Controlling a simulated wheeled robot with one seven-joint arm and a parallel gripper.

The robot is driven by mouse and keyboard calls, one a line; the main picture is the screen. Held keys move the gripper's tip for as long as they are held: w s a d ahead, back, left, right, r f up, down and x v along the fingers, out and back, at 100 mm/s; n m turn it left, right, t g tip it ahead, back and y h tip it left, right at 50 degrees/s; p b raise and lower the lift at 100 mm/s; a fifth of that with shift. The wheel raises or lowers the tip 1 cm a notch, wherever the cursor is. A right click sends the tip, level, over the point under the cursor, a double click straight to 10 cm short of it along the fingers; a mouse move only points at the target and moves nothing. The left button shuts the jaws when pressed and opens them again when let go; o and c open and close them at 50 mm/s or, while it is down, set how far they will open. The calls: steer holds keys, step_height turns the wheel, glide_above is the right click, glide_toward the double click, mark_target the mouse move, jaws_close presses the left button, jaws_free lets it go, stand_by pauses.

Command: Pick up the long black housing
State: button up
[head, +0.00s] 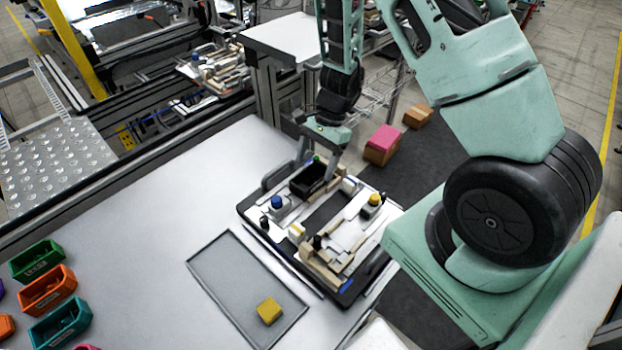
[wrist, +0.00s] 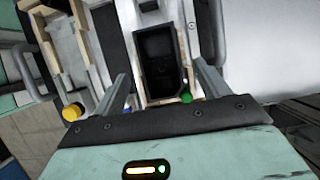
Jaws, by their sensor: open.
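The long black housing (head: 309,179) is an open-topped black box seated in the far part of the pallet fixture (head: 348,282). In the wrist view the housing (wrist: 161,62) lies lengthwise between the two fingers, with its dark inside showing. My gripper (wrist: 161,88) is open, one finger on each side of the housing, with some space visible beside the left finger. In the head view my gripper (head: 318,165) reaches down over the housing, and its fingertips are partly hidden. I cannot tell whether the fingers touch the housing.
The fixture carries a blue knob (head: 277,202), a yellow knob (head: 375,199), a green knob (wrist: 186,97) and light blocks close to the housing. A grey tray (head: 215,291) with a yellow block (head: 269,311) lies in front. Coloured bins (head: 47,290) stand at left; the table between is clear.

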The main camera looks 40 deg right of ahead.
mark_target(311, 180)
steer(key=shift+x, duration=1.4)
steer(key=shift+c, duration=0.3)
steer(key=c, duration=1.1)
steer(key=shift+r, duration=0.1)
